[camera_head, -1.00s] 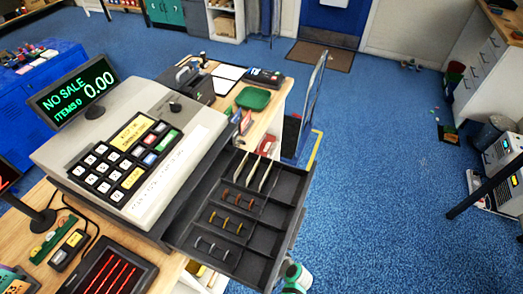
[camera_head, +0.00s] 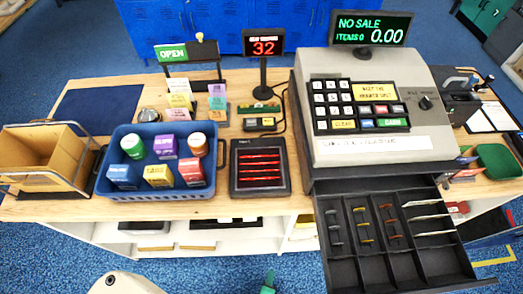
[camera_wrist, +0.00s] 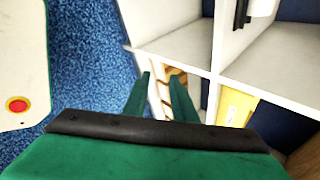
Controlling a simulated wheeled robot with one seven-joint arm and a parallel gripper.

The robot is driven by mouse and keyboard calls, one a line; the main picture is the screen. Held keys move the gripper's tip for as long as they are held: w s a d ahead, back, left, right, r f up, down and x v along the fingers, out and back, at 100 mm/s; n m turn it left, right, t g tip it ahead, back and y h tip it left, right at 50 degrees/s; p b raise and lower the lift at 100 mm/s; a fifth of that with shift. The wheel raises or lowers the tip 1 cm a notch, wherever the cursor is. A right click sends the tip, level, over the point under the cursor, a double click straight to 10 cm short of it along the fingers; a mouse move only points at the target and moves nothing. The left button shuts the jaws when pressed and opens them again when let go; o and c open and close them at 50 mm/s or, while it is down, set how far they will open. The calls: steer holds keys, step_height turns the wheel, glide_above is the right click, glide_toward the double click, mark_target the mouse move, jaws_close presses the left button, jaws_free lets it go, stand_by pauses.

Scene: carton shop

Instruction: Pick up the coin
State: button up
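The coins stand on edge in the open black cash drawer (camera_head: 345,272), below the register on the right of the head view. Dark grey coins (camera_head: 334,228) are in the left compartment, gold coins (camera_head: 363,224) beside them, and copper coins (camera_head: 392,222) in the third. Which one is the coin of the task, I cannot tell. My gripper (camera_wrist: 159,82) shows two green fingers in the wrist view, apart, with nothing between them. In the head view, only a green bit of my gripper (camera_head: 268,284) shows at the bottom edge, left of the drawer and apart from it.
The cash register (camera_head: 365,140) stands on the wooden counter (camera_head: 222,72). Left of it are a black tray with red lines (camera_head: 260,167), a blue crate (camera_head: 160,194) of small boxes and a cardboard carton (camera_head: 42,160). White shelving (camera_wrist: 205,48) is close to my gripper in the wrist view.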

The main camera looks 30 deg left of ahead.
steer(key=s+d+r+n+h, duration=0.3)
steer(key=s+r+n, duration=0.15)
steer(key=r, duration=0.25)
steer(key=w+d+r+n+t+y, duration=0.1)
steer(key=w+r+n+t, duration=0.2)
steer(key=r, duration=2.7)
steer(key=n+t, duration=0.4)
steer(key=n, duration=0.5)
steer(key=shift+r, duration=0.15)
steer(key=shift+w, duration=0.1)
